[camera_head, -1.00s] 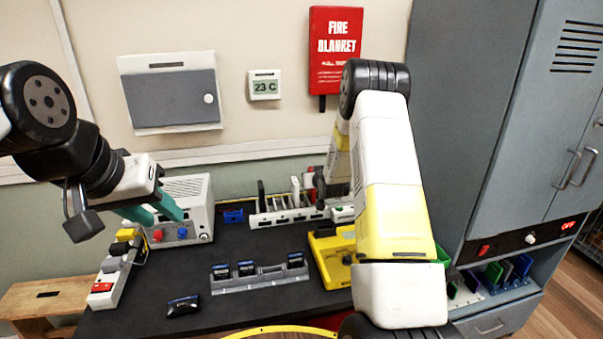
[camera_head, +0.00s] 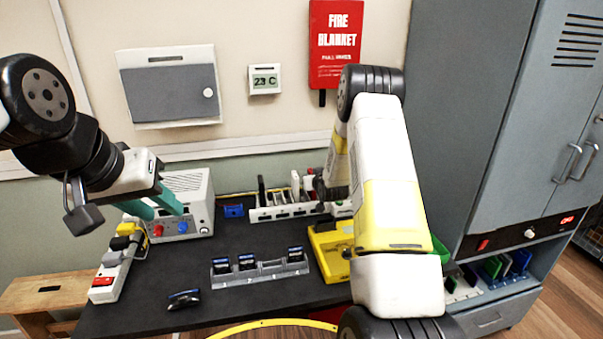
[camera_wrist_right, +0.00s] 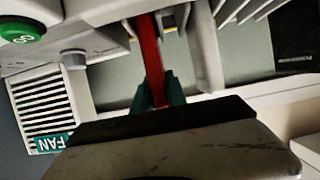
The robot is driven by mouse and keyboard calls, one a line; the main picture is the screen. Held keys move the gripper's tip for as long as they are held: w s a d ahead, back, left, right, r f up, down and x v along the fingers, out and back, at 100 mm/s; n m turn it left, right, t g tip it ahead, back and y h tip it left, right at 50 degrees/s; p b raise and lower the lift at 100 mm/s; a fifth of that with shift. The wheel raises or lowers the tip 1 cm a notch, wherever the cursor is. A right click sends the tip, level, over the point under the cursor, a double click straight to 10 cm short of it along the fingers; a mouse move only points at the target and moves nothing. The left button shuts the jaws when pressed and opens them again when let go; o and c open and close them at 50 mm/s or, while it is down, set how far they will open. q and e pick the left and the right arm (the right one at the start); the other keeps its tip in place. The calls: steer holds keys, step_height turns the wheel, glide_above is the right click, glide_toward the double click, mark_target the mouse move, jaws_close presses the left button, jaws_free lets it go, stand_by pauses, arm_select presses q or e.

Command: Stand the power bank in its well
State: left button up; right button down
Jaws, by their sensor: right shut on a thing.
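My right gripper (camera_wrist_right: 157,95) has green fingers shut on a thin red slab (camera_wrist_right: 151,55) in the right wrist view. The slab stands edge-on to that camera, and I cannot tell for sure that it is the power bank. In the head view my right forearm hides most of this gripper, beside the right part of a white slotted rack (camera_head: 262,214) at the back of the table. The rack holds several upright thin things. I cannot tell which well is the power bank's. My left gripper (camera_head: 154,207) is open and empty, in front of the grey-white box.
A grey tray (camera_head: 270,275) with small dark blocks stands mid-table, and a loose black block (camera_head: 184,299) lies in front. A yellow tray (camera_head: 328,258) is beside my right arm. A power strip (camera_head: 113,268) runs along the left edge. A white box (camera_head: 192,190) stands back left.

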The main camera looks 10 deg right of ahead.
steer(key=shift+f, duration=0.25)
stand_by(0.5)
steer(key=c, duration=1.3)
jaws_free()
steer(key=shift+o, duration=0.2)
steer(key=v, duration=0.7)
steer(key=shift+s+r, duration=0.1)
steer(key=shift+r, duration=0.05)
steer(key=s+a+r+g, duration=0.2)
steer(key=s+r, duration=0.6)
steer(key=r, duration=0.1)
steer(key=s+a+r+g, duration=0.2)
steer(key=s+r, duration=0.5)
steer(key=r, duration=0.3)
steer(key=s+a+r+g+y, duration=0.1)
steer(key=s+a+r, duration=0.1)
steer(key=s, duration=1)
steer(key=s+a+r+g, duration=0.2)
steer(key=s, duration=1.1)
steer(key=shift+s+y, duration=0.3)
steer(key=shift+y, duration=0.1)
